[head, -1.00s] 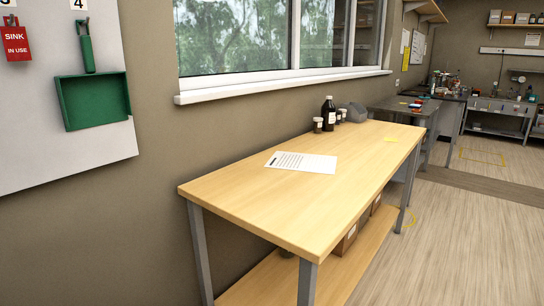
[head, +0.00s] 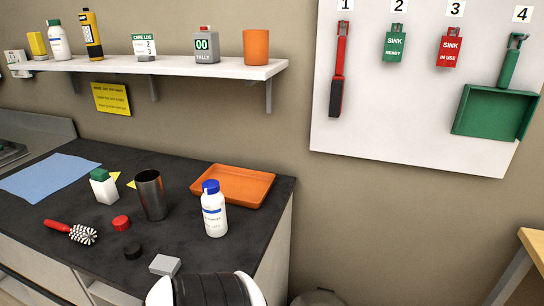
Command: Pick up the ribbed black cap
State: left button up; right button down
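A small black cap (head: 133,251) lies on the dark countertop (head: 55,205), near its front. It is low and round; its ribbing is too small and dark to make out clearly. A red cap (head: 121,223) lies just behind it, apart from it. A black-and-white rounded part, which looks like my own arm, shows at the bottom edge, to the right of the black cap. Neither of my grippers is in view.
Around the caps stand a dark metal cup (head: 151,197), a blue-capped white bottle (head: 214,212), a green-topped white container (head: 103,188), a red-handled brush (head: 75,232) and a grey block (head: 165,265). An orange tray (head: 260,178) lies behind. A shelf (head: 170,68) hangs above.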

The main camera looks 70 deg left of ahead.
aim_at(133, 250)
jog(key=u, duration=3.2)
jog(key=j, duration=0.1)
